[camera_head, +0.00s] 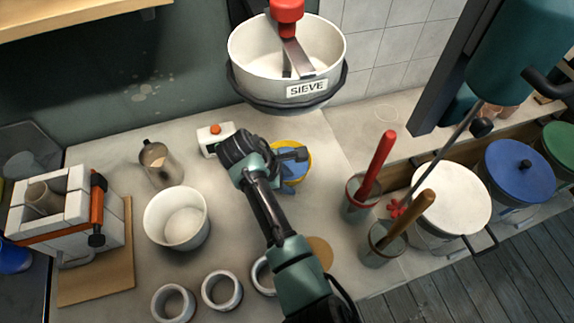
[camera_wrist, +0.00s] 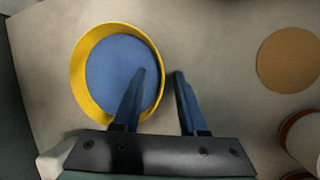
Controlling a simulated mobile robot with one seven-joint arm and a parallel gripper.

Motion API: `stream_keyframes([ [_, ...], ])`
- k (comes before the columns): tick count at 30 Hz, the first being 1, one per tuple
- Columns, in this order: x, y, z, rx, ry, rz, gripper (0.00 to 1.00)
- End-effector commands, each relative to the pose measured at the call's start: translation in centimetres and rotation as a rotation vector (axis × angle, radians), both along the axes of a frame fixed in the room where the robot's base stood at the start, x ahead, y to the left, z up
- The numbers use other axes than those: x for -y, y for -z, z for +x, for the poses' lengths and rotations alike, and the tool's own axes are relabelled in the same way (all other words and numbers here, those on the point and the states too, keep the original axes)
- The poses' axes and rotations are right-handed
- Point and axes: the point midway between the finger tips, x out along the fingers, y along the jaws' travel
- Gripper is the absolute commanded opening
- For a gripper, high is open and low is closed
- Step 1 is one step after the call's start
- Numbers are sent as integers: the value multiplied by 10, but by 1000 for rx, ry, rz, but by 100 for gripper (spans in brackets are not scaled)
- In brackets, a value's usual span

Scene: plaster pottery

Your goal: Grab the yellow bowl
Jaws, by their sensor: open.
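The yellow bowl (camera_wrist: 82,92) has a yellow rim and wall and a blue inside, and it rests on the worktop. In the wrist view it lies at upper left. In the head view the bowl (camera_head: 303,158) is partly hidden behind my gripper. My gripper (camera_wrist: 160,72) is open and empty. In the wrist view its left finger overlaps the bowl's inside and its right finger is outside the bowl, so the bowl's right rim shows between them. The head view shows my gripper (camera_head: 292,155) over the bowl. I cannot tell whether the fingers touch it.
A white bowl (camera_head: 177,219), several white rings (camera_head: 222,290) and a brown bottle (camera_head: 160,164) are left of my arm. A white box with an orange knob (camera_head: 214,140) sits close by. A tan disc (camera_wrist: 290,60) lies to the right. The sieve (camera_head: 287,62) hangs behind.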

Motion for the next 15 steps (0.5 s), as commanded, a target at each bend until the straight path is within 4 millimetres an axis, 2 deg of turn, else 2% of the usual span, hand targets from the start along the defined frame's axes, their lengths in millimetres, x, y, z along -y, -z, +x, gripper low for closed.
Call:
stream_keyframes([
  [3, 3, 6, 2, 1, 0, -1, 42],
  [10, 3, 6, 2, 1, 0, 0, 40],
  [15, 3, 6, 2, 2, -1, 0, 9],
])
